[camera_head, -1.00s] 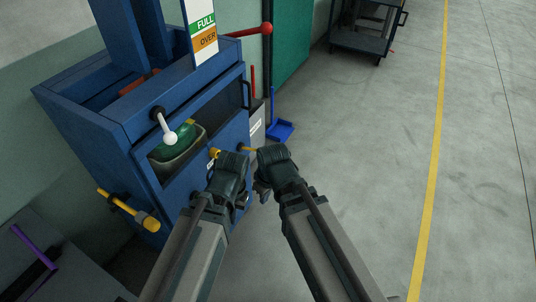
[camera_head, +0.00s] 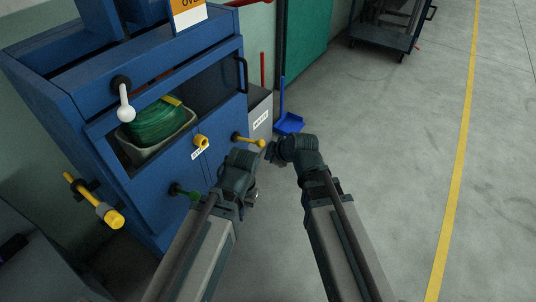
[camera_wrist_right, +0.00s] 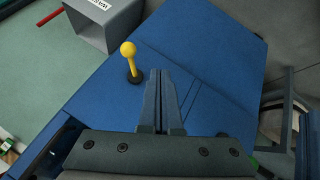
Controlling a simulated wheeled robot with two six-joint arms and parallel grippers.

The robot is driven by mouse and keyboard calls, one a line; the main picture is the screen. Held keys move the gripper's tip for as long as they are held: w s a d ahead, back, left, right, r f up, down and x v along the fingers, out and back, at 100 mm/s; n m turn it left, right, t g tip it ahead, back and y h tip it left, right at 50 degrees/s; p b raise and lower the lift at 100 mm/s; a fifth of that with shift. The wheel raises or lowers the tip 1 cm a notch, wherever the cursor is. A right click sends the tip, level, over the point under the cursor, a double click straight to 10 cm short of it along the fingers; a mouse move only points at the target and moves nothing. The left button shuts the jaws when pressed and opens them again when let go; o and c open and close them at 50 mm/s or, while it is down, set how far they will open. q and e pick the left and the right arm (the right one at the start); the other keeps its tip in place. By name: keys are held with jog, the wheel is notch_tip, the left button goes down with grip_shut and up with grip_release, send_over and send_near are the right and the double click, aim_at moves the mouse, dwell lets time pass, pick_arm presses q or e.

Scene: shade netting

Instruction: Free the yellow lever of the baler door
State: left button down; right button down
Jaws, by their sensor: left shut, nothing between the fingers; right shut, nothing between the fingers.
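A short yellow lever with a ball end (camera_head: 249,141) sticks out from the right part of the blue baler front (camera_head: 215,165). In the right wrist view the lever (camera_wrist_right: 129,58) rises from a dark round base on the blue panel. My right gripper (camera_head: 271,151) is shut and empty, just right of the lever's ball in the head view. In the right wrist view its fingers (camera_wrist_right: 161,75) are together, to the right of the lever and apart from it in the picture. My left gripper (camera_head: 250,192) is lower, by the baler front, shut and empty, its fingers mostly hidden.
A yellow hook-like part (camera_head: 201,141) sits above a small label. A green knob (camera_head: 186,191), a white-ball lever (camera_head: 125,113) and a yellow side handle (camera_head: 106,214) also protrude. A grey bin (camera_head: 260,112) and blue dustpan (camera_head: 289,123) stand beyond.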

aim_at(251, 141)
jog(key=w+a+f+b, duration=0.2)
jog(key=w+f+b, duration=0.4)
jog(key=w, duration=0.3)
jog(key=shift+a+f, duration=0.2)
jog(key=shift+w, duration=0.1)
jog(key=w+d, duration=0.2)
jog(key=shift+w, duration=0.4)
jog(key=shift+r, duration=0.1)
